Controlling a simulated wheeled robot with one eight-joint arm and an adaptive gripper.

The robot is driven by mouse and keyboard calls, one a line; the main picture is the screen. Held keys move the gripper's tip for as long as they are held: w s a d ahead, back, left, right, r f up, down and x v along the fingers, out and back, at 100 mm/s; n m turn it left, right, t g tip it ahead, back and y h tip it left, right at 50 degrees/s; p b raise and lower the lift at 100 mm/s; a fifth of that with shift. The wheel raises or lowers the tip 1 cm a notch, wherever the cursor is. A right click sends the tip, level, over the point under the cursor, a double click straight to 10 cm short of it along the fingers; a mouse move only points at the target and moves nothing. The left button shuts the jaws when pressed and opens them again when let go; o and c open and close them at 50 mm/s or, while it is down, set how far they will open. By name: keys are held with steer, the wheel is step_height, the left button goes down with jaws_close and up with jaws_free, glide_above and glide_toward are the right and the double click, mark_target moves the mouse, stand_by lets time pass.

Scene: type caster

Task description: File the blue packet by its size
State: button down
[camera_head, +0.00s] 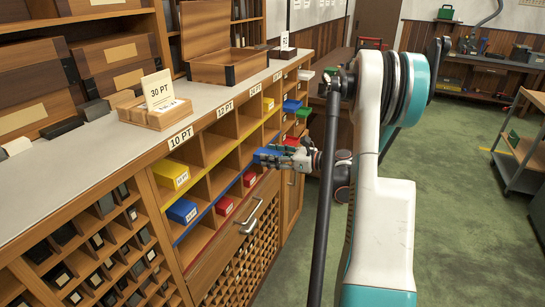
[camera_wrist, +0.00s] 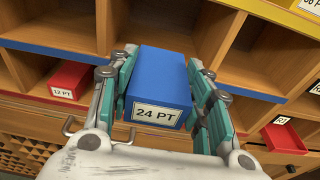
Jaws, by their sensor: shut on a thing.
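The blue packet (camera_wrist: 158,78), a block with a white label reading 24 PT, is held between the two teal-padded fingers of my gripper (camera_wrist: 162,98). In the head view the packet (camera_head: 268,156) is at the fingertips of my gripper (camera_head: 284,154), in front of the pigeonhole cabinet (camera_head: 232,135). The cabinet has yellow, blue and red edge strips along its rows. A column label (camera_head: 180,138) reads 10 PT; the labels further right are too small to read surely. In the wrist view, open wooden compartments lie beyond the packet.
A yellow packet (camera_head: 170,174), another blue packet (camera_head: 182,210) and red packets (camera_head: 224,205) sit in compartments. A red tray (camera_wrist: 285,138) juts out at right in the wrist view. A wooden box (camera_head: 222,70) and a 30 PT card holder (camera_head: 155,110) stand on the countertop.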

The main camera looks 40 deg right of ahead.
mark_target(245, 156)
steer(key=shift+r+x, duration=0.25)
steer(key=shift+x, duration=1.55)
steer(key=shift+r+x, duration=0.3)
steer(key=shift+x, duration=1.5)
steer(key=shift+r+x, duration=0.25)
steer(key=shift+x, duration=1.55)
steer(key=c, duration=0.7)
jaws_free()
steer(key=shift+w, duration=0.2)
steer(key=shift+c, duration=0.2)
steer(key=v, duration=1.2)
steer(key=shift+a, duration=0.1)
